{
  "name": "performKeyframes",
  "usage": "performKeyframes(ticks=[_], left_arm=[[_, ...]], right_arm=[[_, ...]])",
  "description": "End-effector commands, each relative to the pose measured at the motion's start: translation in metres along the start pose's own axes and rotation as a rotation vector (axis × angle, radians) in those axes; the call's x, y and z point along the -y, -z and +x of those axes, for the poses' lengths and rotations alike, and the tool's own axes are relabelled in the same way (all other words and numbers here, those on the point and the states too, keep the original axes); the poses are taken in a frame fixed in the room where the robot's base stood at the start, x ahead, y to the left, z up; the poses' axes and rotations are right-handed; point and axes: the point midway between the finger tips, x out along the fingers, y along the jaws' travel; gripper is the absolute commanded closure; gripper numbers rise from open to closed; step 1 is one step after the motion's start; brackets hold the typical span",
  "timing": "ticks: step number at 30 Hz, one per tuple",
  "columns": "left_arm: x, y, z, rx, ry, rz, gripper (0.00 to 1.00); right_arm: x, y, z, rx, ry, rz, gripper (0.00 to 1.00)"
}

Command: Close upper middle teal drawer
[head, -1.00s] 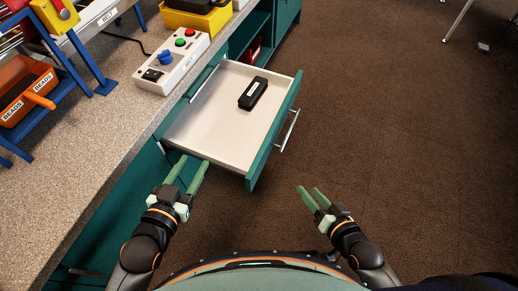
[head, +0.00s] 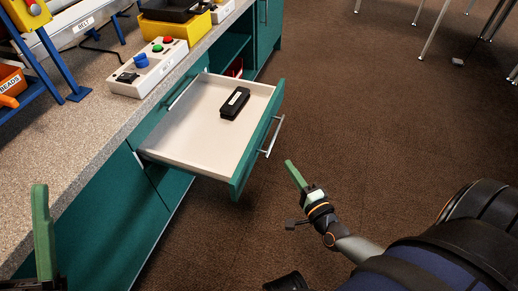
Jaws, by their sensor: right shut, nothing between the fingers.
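The teal drawer (head: 258,142) is pulled well out from under the counter. Its pale tray holds a black block (head: 235,103) with a white label. A silver bar handle (head: 273,137) is on its front. My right gripper (head: 291,165) is shut and empty, apart from the drawer front, a little to the right of and below the handle. My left gripper (head: 42,230) shows at the lower left in front of the counter; only one green finger is clear, so its opening cannot be told.
A speckled counter (head: 90,135) runs along the left with a control box (head: 147,68) of coloured buttons, a yellow bin (head: 172,30) and a blue rack (head: 62,75). Teal cabinet fronts (head: 105,225) lie below. Brown floor (head: 370,110) is clear on the right, with metal legs (head: 435,28) farther back.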

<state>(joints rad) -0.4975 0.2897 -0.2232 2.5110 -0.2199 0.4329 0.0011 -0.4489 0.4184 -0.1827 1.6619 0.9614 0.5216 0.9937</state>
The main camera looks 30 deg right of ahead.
Motion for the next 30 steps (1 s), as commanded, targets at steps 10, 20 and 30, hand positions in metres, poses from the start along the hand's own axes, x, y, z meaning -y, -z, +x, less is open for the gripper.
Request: performKeyframes(ticks=[10,20,30], left_arm=[[-0.007,-0.012,-0.012,0.005,-0.001,-0.027,0.50],[-0.009,-0.015,-0.014,0.007,0.000,-0.036,0.50],[-0.009,-0.015,-0.014,0.009,0.000,-0.038,0.50]], right_arm=[[-0.001,0.000,0.075,-0.001,0.005,-0.001,1.00],[-0.001,-0.026,0.106,0.000,-0.001,0.000,1.00],[0.000,-0.029,0.108,0.002,-0.001,-0.003,1.00]])
